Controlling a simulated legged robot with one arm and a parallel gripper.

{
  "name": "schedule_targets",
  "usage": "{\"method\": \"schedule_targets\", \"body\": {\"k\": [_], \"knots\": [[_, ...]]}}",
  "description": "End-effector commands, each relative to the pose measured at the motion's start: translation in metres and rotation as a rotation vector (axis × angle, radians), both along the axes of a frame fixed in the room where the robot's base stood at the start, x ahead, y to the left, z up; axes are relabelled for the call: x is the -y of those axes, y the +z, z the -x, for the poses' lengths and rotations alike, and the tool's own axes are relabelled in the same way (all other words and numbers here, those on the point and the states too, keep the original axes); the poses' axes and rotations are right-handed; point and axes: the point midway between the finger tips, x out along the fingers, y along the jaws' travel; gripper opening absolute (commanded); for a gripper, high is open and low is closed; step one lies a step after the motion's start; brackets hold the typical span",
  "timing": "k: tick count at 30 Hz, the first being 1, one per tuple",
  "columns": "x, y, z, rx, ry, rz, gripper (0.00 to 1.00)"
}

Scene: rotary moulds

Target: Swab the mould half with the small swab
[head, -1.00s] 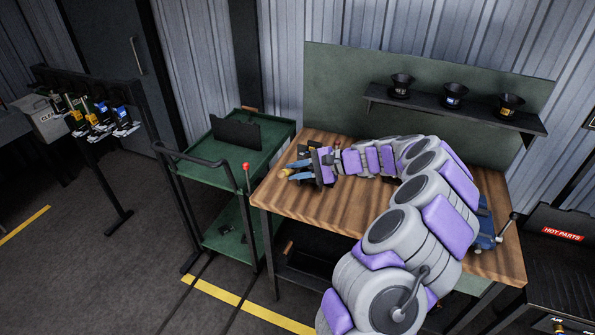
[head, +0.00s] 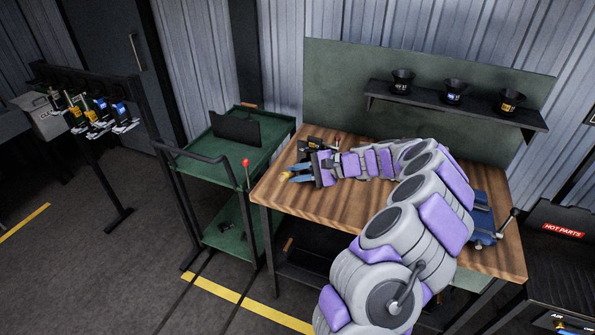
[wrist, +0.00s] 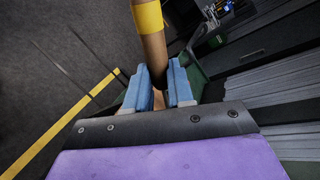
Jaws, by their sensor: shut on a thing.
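My gripper (head: 297,174) has blue fingers and is over the left end of the wooden bench in the head view. In the wrist view the fingers (wrist: 160,88) are shut on a wooden handle with a yellow band (wrist: 147,16), which looks like the swab. Its working end cannot be made out. In the head view only a small yellow bit of it (head: 285,175) shows at the fingertips. I cannot pick out the mould half with certainty. A dark object (head: 313,146) lies on the bench just behind my gripper, partly hidden by it.
A blue vise-like device (head: 484,222) sits at the wooden bench's (head: 345,212) right end. A shelf (head: 430,107) with black cups is behind. A green cart (head: 200,150) stands left of the bench; a rack of coloured tools (head: 98,118) stands farther left.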

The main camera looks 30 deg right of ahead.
Motion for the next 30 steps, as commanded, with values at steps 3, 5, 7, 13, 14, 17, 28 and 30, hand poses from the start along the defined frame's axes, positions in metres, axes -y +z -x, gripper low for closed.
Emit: {"method": "schedule_targets", "body": {"k": [3,5,7,13,14,17,28,30], "knots": [[0.000,-0.006,0.000,0.000,0.000,0.000,0.00],[0.000,-0.010,0.000,0.000,0.000,0.000,0.00],[-0.001,-0.014,0.000,-0.001,0.001,0.001,0.00],[0.000,-0.018,0.000,0.000,0.000,0.000,0.00],[0.000,-0.020,0.000,0.000,0.000,0.000,0.00],[0.000,-0.026,-0.001,-0.001,0.000,-0.001,0.00],[0.003,-0.031,-0.002,0.001,-0.002,-0.001,0.00],[0.002,-0.031,-0.001,0.001,-0.003,0.000,0.00]]}}
